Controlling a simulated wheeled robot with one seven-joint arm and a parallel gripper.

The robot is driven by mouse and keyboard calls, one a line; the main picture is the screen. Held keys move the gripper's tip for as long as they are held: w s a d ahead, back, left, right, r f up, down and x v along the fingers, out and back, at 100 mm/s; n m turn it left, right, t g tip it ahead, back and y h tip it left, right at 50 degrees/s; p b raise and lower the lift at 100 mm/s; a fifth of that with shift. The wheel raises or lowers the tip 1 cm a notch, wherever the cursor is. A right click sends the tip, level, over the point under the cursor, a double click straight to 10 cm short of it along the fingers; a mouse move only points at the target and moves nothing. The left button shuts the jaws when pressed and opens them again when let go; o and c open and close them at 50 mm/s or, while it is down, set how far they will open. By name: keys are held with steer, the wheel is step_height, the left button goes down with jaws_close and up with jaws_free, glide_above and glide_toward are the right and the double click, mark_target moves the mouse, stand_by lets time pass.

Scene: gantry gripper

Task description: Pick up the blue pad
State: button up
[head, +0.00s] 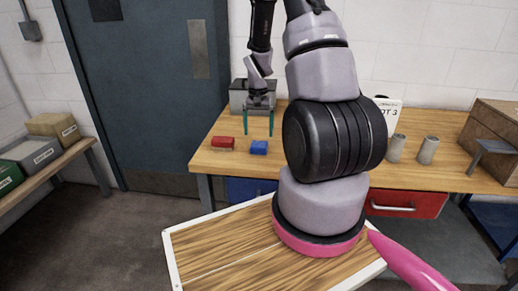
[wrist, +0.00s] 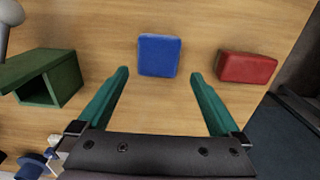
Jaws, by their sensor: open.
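The blue pad (head: 259,147) lies on the wooden workbench, to the right of a red pad (head: 223,143). In the wrist view the blue pad (wrist: 159,55) is a small rounded block lying flat, just beyond the fingertips and between their lines. The red pad (wrist: 247,67) lies to its right there, apart from it. My gripper (head: 258,134) has green fingers and hangs over the bench near the blue pad. In the wrist view my gripper (wrist: 157,73) is open, with nothing between its fingers. The exact height above the pad is hard to tell.
A green open block (wrist: 52,80) stands left of the fingers in the wrist view. A grey box (head: 240,95) stands behind my gripper on the workbench (head: 205,160). Grey cylinders (head: 428,150) and a wooden crate (head: 495,125) are at the right. The bench's left edge is near the red pad.

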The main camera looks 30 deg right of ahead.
mark_target(259, 144)
steer(key=shift+s+a+f, duration=0.1)
steer(key=shift+s+f, duration=0.1)
steer(key=shift+f, duration=1.15)
steer(key=shift+s+f, duration=0.2)
steer(key=shift+f, duration=1.15)
steer(key=c, duration=1.2)
